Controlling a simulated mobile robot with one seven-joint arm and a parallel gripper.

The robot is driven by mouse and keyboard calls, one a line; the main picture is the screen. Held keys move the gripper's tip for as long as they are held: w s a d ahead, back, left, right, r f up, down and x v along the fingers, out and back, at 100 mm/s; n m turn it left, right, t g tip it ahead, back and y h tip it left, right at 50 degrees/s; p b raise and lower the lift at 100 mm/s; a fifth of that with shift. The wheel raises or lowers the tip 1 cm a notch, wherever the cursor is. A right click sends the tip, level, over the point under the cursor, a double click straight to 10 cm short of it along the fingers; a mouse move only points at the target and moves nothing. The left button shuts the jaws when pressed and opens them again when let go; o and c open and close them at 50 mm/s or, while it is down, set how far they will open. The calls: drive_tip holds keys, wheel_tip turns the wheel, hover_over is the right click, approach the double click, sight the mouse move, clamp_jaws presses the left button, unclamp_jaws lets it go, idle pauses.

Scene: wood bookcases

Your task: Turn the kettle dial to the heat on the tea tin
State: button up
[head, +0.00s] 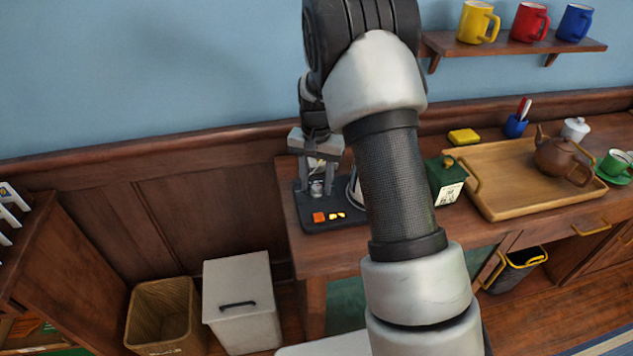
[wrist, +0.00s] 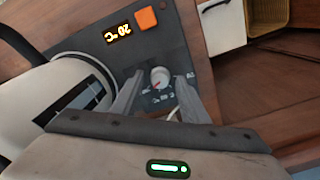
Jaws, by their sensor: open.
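The white kettle (wrist: 70,95) stands left of the dial there. My gripper (wrist: 159,82) is open, its fingers on either side of the dial; contact cannot be told. The green tea tin (head: 446,180) has a white label, too small to read.
A wooden tray (head: 500,205) with a brown teapot (head: 555,155) lies right of the tin. A yellow sponge-like block (head: 464,136) and blue pen cup (head: 515,126) are behind. A white bin (head: 240,300) and wicker basket (head: 165,315) stand on the floor left of the counter.

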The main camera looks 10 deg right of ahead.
clamp_jaws()
